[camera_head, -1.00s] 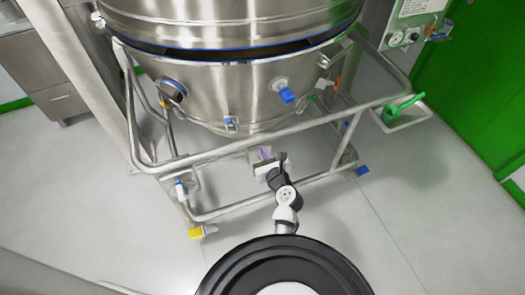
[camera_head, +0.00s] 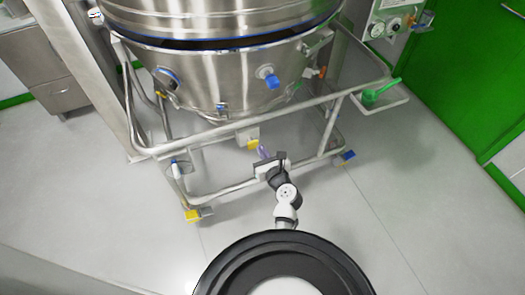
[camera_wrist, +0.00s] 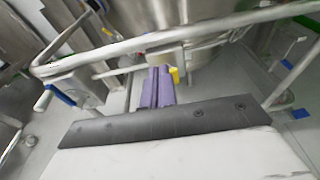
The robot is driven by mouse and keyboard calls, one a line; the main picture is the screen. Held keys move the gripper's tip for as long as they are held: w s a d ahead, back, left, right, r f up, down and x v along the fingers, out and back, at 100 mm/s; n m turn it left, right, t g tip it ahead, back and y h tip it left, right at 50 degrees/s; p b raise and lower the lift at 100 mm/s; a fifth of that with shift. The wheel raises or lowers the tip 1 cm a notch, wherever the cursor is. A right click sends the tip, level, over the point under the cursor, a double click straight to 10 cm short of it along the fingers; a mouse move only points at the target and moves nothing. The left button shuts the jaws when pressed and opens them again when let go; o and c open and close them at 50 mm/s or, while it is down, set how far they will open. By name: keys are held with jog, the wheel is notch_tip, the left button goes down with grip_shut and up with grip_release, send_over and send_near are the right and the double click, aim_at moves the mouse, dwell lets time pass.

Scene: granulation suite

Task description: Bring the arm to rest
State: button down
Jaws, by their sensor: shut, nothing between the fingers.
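My gripper (camera_head: 264,154) is at the end of my arm, low in front of the steel vessel's frame in the head view. Its purple fingers show in the wrist view (camera_wrist: 157,87), side by side and shut, with nothing between them. My arm is partly folded close to my base.
A large steel vessel (camera_head: 210,75) stands in a wheeled tubular frame (camera_head: 225,145) right ahead. A green scoop-like item (camera_head: 380,92) lies in a small tray at the frame's right. A green door (camera_head: 470,85) is at right. Floor (camera_head: 400,200) at right is clear.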

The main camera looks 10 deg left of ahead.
jog(key=shift+s+d, duration=0.25)
jog(key=shift+s, duration=0.05)
